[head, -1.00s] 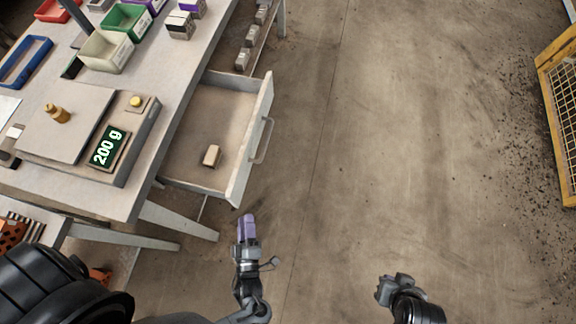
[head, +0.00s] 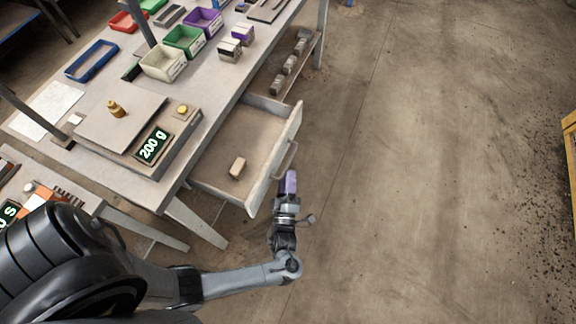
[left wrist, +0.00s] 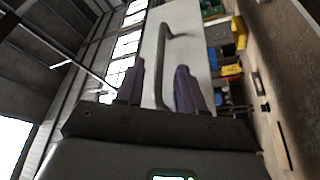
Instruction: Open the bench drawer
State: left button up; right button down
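The bench drawer (head: 244,118) stands pulled out from the bench, its inside showing. Its light front panel (head: 262,183) carries a grey bar handle (head: 287,160). A small tan block (head: 237,168) lies in the drawer. My left gripper (head: 288,183), with purple fingers, is at the near end of the handle. In the left wrist view its two fingers (left wrist: 160,88) are apart, and the handle (left wrist: 163,45) shows between them, touching neither visibly. The drawer front (left wrist: 195,45) is behind the handle there. My right gripper is not in view.
The bench (head: 200,128) holds a scale reading 200 g (head: 153,146), green (head: 184,40), purple (head: 205,22) and cream (head: 163,62) bins. A lower shelf (head: 276,84) holds several grey blocks. The floor right of the drawer is clear; a yellow-framed barrier (head: 570,150) stands at the far right.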

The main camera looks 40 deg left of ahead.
pick_arm(q)
jog(key=shift+x, duration=2.05)
jog(key=shift+c, duration=0.5)
grip_shut()
